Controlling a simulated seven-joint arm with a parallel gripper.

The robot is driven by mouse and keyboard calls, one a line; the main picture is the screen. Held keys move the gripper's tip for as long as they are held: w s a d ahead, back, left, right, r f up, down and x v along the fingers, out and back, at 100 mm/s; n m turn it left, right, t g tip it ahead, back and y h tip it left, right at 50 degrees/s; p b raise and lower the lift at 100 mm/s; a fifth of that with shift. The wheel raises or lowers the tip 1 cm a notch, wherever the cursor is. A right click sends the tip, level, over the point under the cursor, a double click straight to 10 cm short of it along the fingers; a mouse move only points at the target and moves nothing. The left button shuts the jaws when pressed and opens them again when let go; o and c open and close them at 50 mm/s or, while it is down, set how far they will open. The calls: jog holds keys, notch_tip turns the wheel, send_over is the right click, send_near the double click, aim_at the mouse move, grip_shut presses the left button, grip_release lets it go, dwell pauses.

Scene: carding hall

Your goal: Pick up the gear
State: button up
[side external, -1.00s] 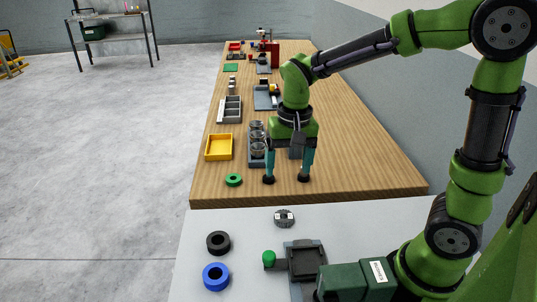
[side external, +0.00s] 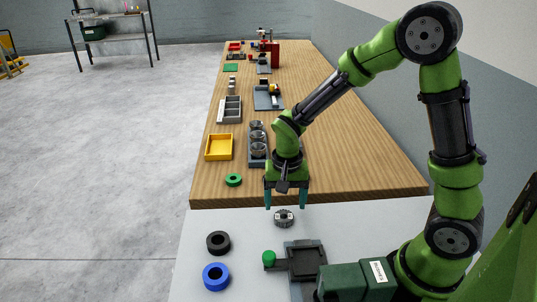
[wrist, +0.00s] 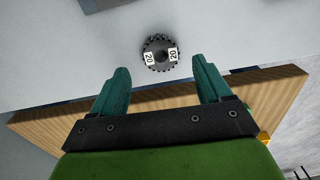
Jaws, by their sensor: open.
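The gear (side external: 284,218) is a small dark grey toothed disc with a central hole, lying flat on the light grey table. In the wrist view the gear (wrist: 160,53) shows two white labels reading 20. My gripper (side external: 286,207) is open and empty, with its teal fingers pointing down just behind and above the gear in the side view. In the wrist view my gripper's fingertips (wrist: 160,68) are spread wide, with the gear near the gap between them, slightly beyond the tips.
A black ring (side external: 218,243) and a blue ring (side external: 216,277) lie at the left. A dark fixture (side external: 305,262) with a green knob (side external: 269,257) stands in front of the gear. A green ring (side external: 233,180) and yellow tray (side external: 219,148) are on the wooden bench (side external: 340,185).

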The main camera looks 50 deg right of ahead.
aim_at(284, 212)
notch_tip(284, 212, down, 5)
jog(key=shift+w+r, duration=0.1)
jog(key=shift+r, duration=0.05)
jog(key=c, duration=1.2)
